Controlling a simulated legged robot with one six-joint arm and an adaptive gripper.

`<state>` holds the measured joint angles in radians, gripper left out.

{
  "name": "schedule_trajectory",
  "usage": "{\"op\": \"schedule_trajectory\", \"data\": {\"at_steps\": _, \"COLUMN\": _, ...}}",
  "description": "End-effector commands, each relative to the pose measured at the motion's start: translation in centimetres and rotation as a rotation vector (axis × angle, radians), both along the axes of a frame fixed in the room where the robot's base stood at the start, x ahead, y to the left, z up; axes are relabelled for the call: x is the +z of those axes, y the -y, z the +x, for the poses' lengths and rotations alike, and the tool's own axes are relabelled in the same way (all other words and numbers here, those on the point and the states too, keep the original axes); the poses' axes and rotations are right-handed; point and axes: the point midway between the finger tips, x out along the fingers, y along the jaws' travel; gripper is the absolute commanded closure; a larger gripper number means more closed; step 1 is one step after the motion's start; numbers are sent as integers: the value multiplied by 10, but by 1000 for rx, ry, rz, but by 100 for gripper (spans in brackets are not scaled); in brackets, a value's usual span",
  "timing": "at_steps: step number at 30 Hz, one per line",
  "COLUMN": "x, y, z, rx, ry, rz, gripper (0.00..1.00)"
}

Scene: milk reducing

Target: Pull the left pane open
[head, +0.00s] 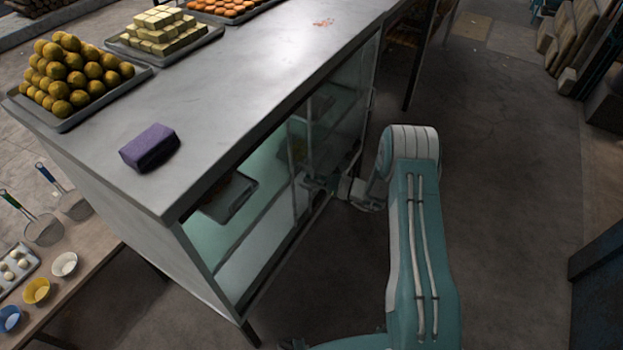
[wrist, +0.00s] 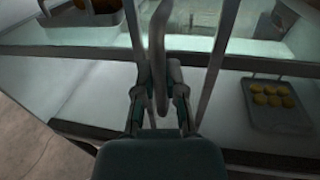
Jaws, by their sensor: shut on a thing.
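The metal display cabinet (head: 185,235) has a glazed front with upright pane frames. The left part of its front (head: 250,235) shows the lit inside and a tray. I cannot tell how far the left pane stands open. My gripper (head: 312,184) is at the upright frame near the middle of the front. In the wrist view my gripper (wrist: 159,78) is shut on a grey curved handle (wrist: 158,38), which rises between the fingers. Upright frame bars (wrist: 214,65) stand beside it. The lower part of the handle is partly hidden by the fingers.
A tray with yellow round pieces (wrist: 270,96) lies inside the cabinet. A purple block (head: 150,147) and trays of stacked sweets (head: 75,75) stand on top. A low wooden table (head: 75,265) with bowls is at left.

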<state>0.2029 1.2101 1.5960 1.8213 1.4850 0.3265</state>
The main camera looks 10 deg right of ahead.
Motion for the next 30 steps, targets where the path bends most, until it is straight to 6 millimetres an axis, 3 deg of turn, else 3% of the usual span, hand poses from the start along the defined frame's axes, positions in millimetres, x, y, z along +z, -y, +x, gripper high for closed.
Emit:
{"op": "schedule_trajectory", "data": {"at_steps": 1, "x": 1, "y": 0, "z": 0, "rx": 1, "ry": 2, "rz": 0, "gripper": 100}}
{"op": "schedule_trajectory", "data": {"at_steps": 3, "x": 1, "y": 0, "z": 0, "rx": 1, "ry": 2, "rz": 0, "gripper": 59}}
{"op": "schedule_trajectory", "data": {"at_steps": 4, "x": 1, "y": 0, "z": 0, "rx": 1, "ry": 2, "rz": 0, "gripper": 50}}
{"op": "schedule_trajectory", "data": {"at_steps": 17, "x": 0, "y": 4, "z": -2, "rx": 0, "ry": 0, "rz": 0, "gripper": 50}}
{"op": "schedule_trajectory", "data": {"at_steps": 30, "x": -1, "y": 80, "z": -39, "rx": -3, "ry": -1, "rz": 0, "gripper": 50}}
